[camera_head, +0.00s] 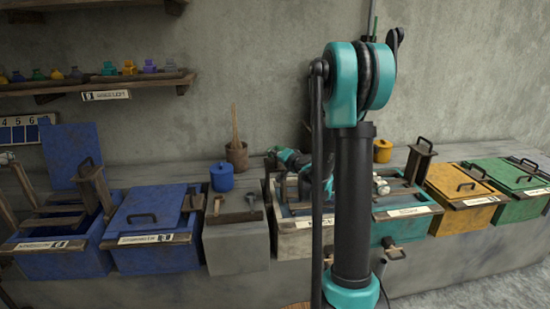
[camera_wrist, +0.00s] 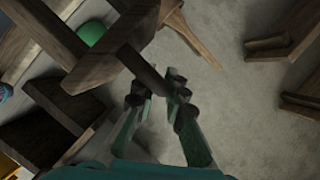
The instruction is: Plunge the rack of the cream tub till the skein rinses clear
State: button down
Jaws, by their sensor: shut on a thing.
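The cream tub (camera_head: 293,246) stands in the middle of the row in the head view, partly behind my upright arm. Wooden bars lie across its top, and my wrist is low over it. In the wrist view my gripper (camera_wrist: 158,92) is shut on a dark bar (camera_wrist: 146,70), which looks like the handle of the wooden rack (camera_wrist: 106,64). The bar passes between the two fingertips. How deep the rack sits is hidden. I cannot make out the skein or the water's colour in either view.
Blue tubs (camera_head: 150,259) stand to the left, beyond a grey block (camera_head: 236,247). A teal tub (camera_head: 400,229), a yellow tub (camera_head: 463,219) and a green tub (camera_head: 521,209) stand to the right. A blue jar (camera_head: 222,180) and brown pot (camera_head: 237,156) stand behind.

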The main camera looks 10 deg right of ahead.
notch_tip(320, 180, up, 2)
jog(key=shift+w+r, duration=0.1)
jog(key=shift+r, duration=0.05)
jog(key=c, duration=1.6)
grip_release()
jog(key=v, duration=1.2)
